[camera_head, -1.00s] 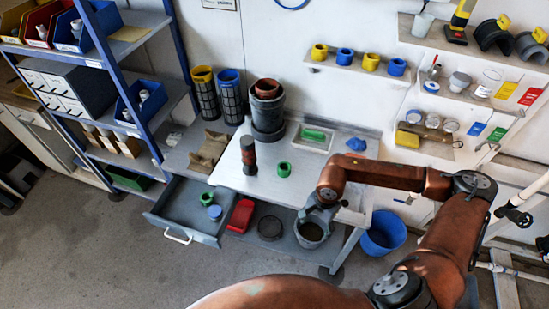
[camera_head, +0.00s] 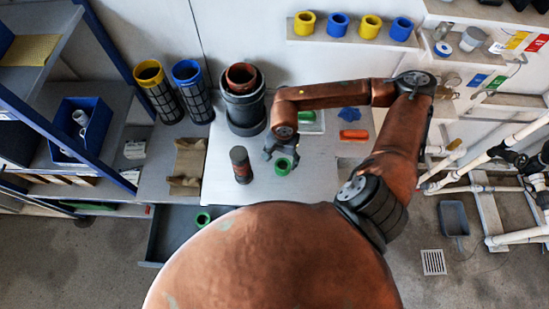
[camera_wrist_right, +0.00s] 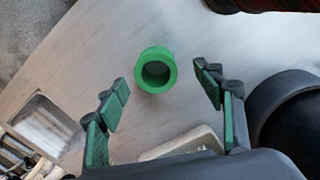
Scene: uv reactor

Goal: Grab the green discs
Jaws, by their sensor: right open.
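One green disc (camera_head: 283,166), a short ring with a hole, sits on the grey worktop (camera_head: 222,185). It also shows in the right wrist view (camera_wrist_right: 156,70), ahead of and roughly between the open fingers, not touched by them. Another green disc (camera_head: 203,218) lies in the open drawer (camera_head: 172,232) below the worktop. My right gripper (camera_head: 281,155) is open and empty, right at the disc on the worktop; its fingers with green pads show in the right wrist view (camera_wrist_right: 165,98). My left gripper is not in view.
A dark cylinder with a reddish band (camera_head: 240,165) stands left of the disc. A large dark pot (camera_head: 243,108) stands behind it. A green item (camera_head: 311,121) in a tray, a blue crumpled item (camera_head: 349,114) and an orange item (camera_head: 353,135) lie to the right.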

